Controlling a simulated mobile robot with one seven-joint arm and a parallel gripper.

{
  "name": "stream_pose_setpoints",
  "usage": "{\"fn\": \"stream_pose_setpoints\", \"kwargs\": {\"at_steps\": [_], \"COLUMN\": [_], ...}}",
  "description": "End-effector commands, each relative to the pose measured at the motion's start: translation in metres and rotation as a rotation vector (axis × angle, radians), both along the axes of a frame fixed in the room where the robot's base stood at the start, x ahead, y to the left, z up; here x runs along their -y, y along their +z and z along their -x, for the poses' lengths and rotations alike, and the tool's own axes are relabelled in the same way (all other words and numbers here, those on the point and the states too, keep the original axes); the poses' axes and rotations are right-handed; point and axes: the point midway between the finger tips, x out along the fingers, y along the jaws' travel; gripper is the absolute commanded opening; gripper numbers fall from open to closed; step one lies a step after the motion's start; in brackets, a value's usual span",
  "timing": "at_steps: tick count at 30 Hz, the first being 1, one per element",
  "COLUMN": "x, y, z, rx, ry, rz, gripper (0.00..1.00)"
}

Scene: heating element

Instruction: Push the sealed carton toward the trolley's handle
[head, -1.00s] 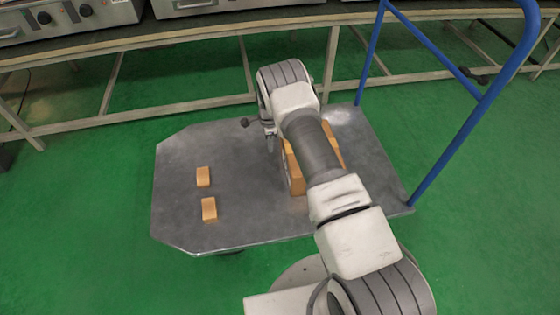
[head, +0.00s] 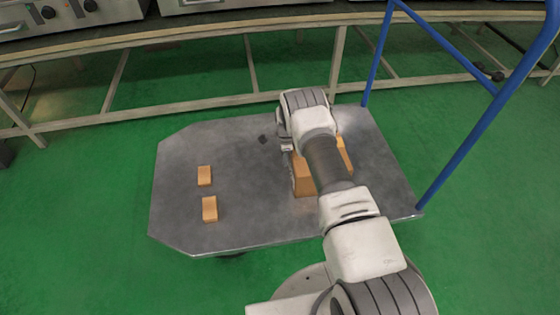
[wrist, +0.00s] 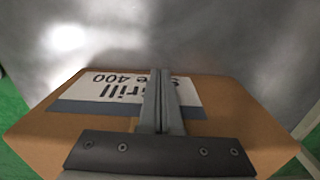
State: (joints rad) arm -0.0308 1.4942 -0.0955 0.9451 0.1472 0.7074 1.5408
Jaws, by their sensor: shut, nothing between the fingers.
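The sealed carton (head: 304,178) is orange-brown and stands on the grey trolley deck (head: 240,215), right of its middle. My arm hides much of it in the head view. In the wrist view the carton (wrist: 235,105) fills the lower part, with a white "Grill" label seen upside down. My gripper (wrist: 161,75) is shut and empty, its fingers showing in front of the carton and across its label. Whether they touch it I cannot tell. The trolley's blue handle (head: 468,150) rises at the right end.
Two small orange boxes, one farther (head: 204,175) and one nearer (head: 209,209), lie on the deck's left part. A workbench (head: 230,27) with appliances runs behind the trolley. Bare deck lies between carton and handle. Green floor surrounds the trolley.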

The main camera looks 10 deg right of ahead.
Motion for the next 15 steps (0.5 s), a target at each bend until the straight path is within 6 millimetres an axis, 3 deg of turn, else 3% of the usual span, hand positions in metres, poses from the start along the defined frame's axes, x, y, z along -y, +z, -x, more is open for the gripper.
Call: {"fn": "stream_pose_setpoints", "kwargs": {"at_steps": [10,15], "x": [0.002,0.025], "y": [0.000,0.000], "z": [0.000,0.002], "rx": [0.000,-0.001], "ry": [0.000,-0.002], "rz": [0.000,0.002], "gripper": [0.00,0.00]}}
